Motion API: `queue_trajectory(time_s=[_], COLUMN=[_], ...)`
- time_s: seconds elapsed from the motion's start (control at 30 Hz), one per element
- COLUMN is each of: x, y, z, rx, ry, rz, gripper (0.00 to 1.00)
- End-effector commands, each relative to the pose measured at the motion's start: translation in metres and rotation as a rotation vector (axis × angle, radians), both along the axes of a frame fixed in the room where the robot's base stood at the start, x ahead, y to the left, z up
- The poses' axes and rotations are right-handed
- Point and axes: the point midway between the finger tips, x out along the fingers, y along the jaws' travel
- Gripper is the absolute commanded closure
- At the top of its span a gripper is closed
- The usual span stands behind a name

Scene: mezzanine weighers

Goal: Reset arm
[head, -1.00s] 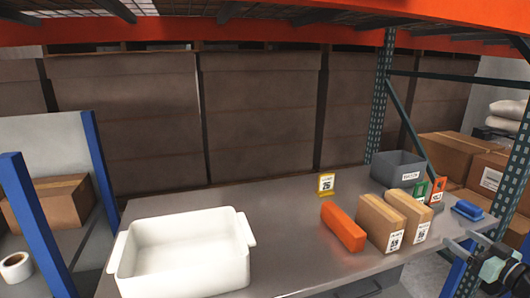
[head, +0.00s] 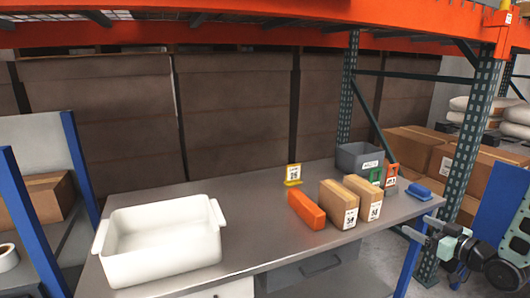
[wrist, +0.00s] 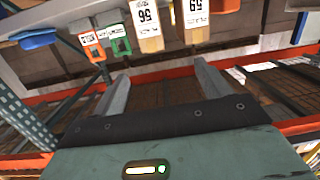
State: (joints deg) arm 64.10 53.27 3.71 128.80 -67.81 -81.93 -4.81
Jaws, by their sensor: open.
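My gripper (head: 418,229) is at the right edge of the head view, beyond the right end of the grey table (head: 262,240). Its jaws are open and hold nothing. In the wrist view my gripper (wrist: 160,80) shows two grey fingers spread apart with empty space between them. The picture there looks upside down, with the labelled cardboard boxes (wrist: 150,44) at the top edge, away from the fingers.
A white tub (head: 165,262) stands on the table's left. Toward the right are an orange block (head: 306,210), two cardboard boxes (head: 338,204), a grey bin (head: 358,157), a yellow tag stand (head: 293,175) and a blue object (head: 421,191). A rack post (head: 462,160) rises close to my arm.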

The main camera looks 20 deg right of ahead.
Motion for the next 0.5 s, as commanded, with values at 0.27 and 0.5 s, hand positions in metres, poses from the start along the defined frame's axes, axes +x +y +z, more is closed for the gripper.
queue_trajectory(time_s=[0.27, 0.5], x=[0.048, 0.093], y=[0.043, 0.122], z=[0.009, 0.026], rx=[-0.067, -0.154], ry=[0.149, 0.359], rz=[0.054, 0.116], gripper=[0.24, 0.24])
